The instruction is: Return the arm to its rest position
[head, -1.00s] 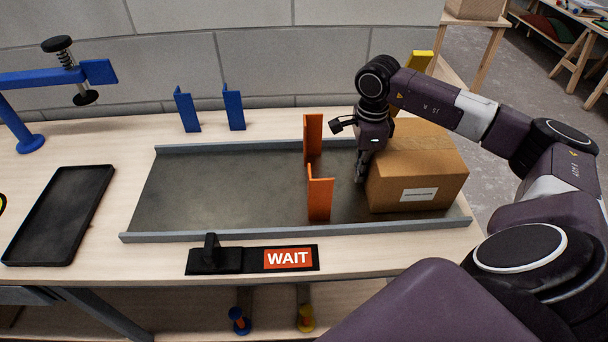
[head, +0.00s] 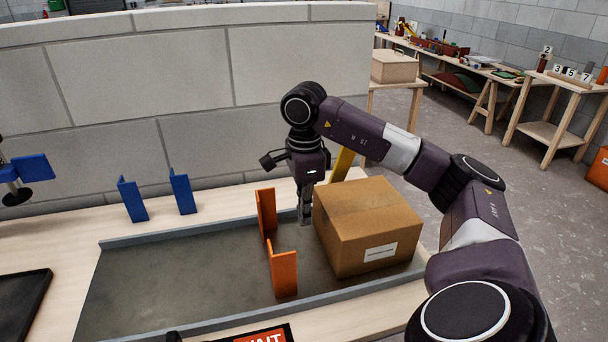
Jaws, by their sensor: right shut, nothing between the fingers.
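My right arm reaches in from the right side of the head view, over the bench. Its gripper (head: 305,219) points down, shut and empty, just left of a cardboard box (head: 368,228). The gripper's fingers are behind and right of two orange brackets (head: 283,270), apart from them. The box sits at the right end of a grey metal tray bed (head: 180,285). My left arm and gripper are not in view.
Two blue brackets (head: 182,192) stand behind the tray bed. A yellow piece (head: 343,163) is partly hidden behind my arm. A WAIT sign (head: 264,335) is cut off at the bottom edge. A block wall (head: 190,100) stands behind; other tables are at the far right.

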